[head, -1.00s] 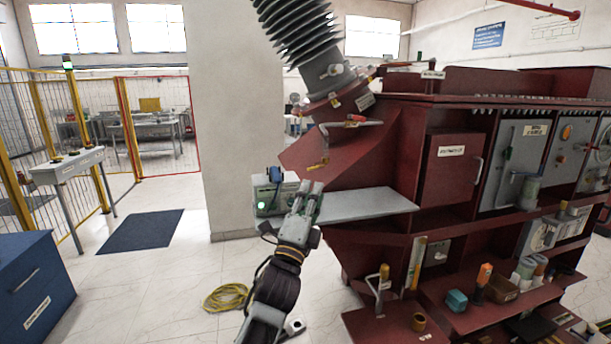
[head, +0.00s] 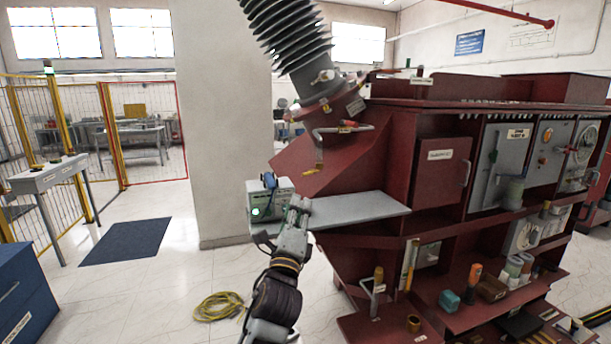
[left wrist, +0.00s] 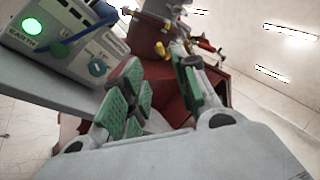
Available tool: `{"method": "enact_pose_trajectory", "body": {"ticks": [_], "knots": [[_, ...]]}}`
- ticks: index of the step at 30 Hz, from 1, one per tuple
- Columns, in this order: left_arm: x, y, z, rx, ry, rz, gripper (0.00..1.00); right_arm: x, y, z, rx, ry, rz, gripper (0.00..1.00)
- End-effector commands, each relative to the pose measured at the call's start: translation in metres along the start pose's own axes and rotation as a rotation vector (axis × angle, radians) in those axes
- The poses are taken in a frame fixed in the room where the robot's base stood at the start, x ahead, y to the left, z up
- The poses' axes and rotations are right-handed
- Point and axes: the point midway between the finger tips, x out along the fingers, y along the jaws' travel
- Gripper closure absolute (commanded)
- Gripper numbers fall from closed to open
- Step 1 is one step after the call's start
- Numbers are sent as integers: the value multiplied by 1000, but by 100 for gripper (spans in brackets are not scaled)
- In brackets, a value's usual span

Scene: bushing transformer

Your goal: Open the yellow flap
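Yellow parts (left wrist: 177,49) also show beyond the fingers in the left wrist view. My left gripper (head: 298,206) is in front of the grey shelf, below and left of the yellow piece and apart from it. In the left wrist view its green-padded fingers (left wrist: 158,92) are spread with nothing between them. My right gripper is not in view.
A grey box with a green light (head: 268,204) and blue parts sits on the shelf (head: 365,208), close to my left gripper. The red transformer cabinet (head: 437,185) fills the right. A yellow cable coil (head: 218,306) lies on the floor. Floor at left is mostly clear.

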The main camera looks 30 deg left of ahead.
Motion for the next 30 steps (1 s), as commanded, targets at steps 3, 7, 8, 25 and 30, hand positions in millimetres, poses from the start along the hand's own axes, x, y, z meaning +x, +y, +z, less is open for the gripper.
{"method": "enact_pose_trajectory", "body": {"ticks": [3,7,8,25,30], "knots": [[0,0,0,-1,0,0,70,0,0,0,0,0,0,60],[3,0,0,-1,0,-1,70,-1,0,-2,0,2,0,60],[4,0,0,-1,0,-1,70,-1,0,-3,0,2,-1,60],[47,-2,0,-2,0,-2,70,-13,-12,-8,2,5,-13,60],[63,-2,1,-1,-1,-2,70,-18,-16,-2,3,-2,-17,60]]}}
